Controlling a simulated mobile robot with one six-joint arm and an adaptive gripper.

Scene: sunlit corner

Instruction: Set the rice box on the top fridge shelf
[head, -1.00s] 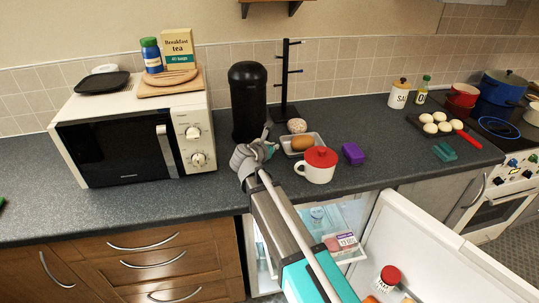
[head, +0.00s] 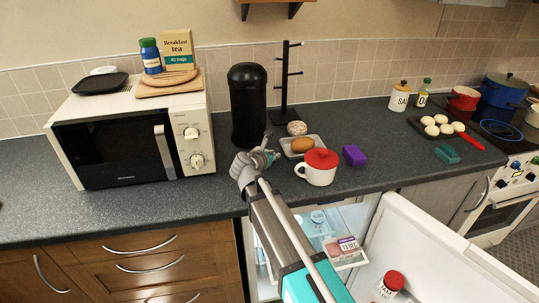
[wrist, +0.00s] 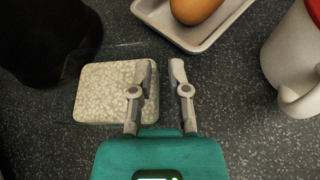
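The rice box (wrist: 105,93), a clear box of pale grains, lies on the counter in the wrist view, next to the black canister. In the head view I cannot pick it out behind my arm. My gripper (wrist: 164,72) is open, with a narrow gap between its fingers. The left finger overlaps the box's right side; the right finger is over bare counter. Nothing is clearly held. In the head view my gripper (head: 269,146) is just in front of the canister. The fridge (head: 328,222) is open below the counter, with a pack (head: 344,247) on its upper shelf.
The black canister (head: 248,105) is left of the rice box. A tray (head: 288,150) with an egg-like item and a red-lidded mug (head: 319,172) stand to the right. The open fridge door (head: 440,250) extends right. A microwave (head: 110,140) fills the left counter.

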